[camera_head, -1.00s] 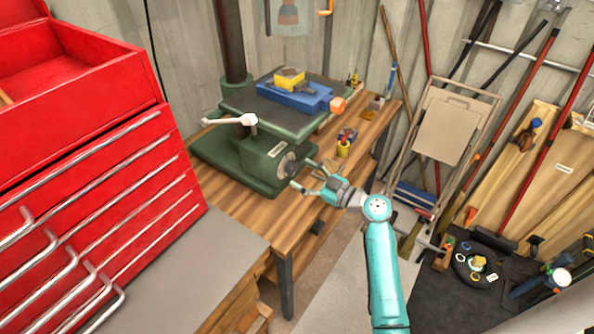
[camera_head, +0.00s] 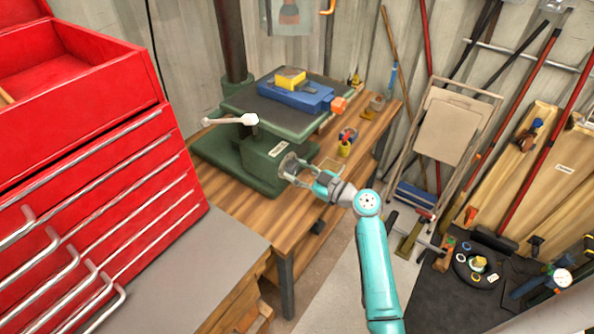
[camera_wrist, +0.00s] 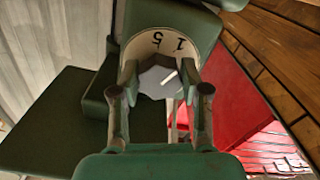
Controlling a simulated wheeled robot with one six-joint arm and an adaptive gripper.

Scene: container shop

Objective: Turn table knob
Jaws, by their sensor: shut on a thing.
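The table knob (camera_wrist: 159,80) is a grey faceted knob with a white pointer line, set in a pale dial ring (camera_wrist: 165,40) that shows the numbers 5 and 1. It sits on the front of the green machine base (camera_head: 262,160). My gripper (camera_wrist: 158,90) is shut on the knob, with one finger on each side of it. In the head view my gripper (camera_head: 290,168) reaches the machine's front from the right and hides most of the knob.
The machine stands on a wooden workbench (camera_head: 255,222), with a crank handle (camera_head: 232,120) and a blue vise (camera_head: 295,95) above. A red tool chest (camera_head: 90,170) fills the left. A folding chair (camera_head: 446,125) leans at the wall.

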